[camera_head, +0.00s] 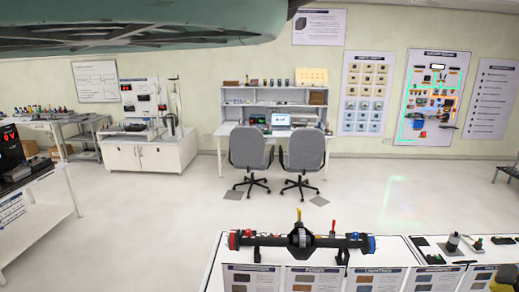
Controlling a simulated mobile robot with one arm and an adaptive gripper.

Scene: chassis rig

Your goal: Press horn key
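I cannot make out a horn key in the head view. My gripper is not in view. An axle assembly (301,241) with a black tube, a red left end and a blue right end lies across a white display table (217,262) at the bottom of the picture. Small yellow and red parts stand up from the axle.
Two grey chairs (247,150) stand before a workbench (231,109) with a screen at the back wall. A white cabinet (150,156) stands at back left, and a table with a red-digit device (10,145) at the left edge. The middle floor is clear.

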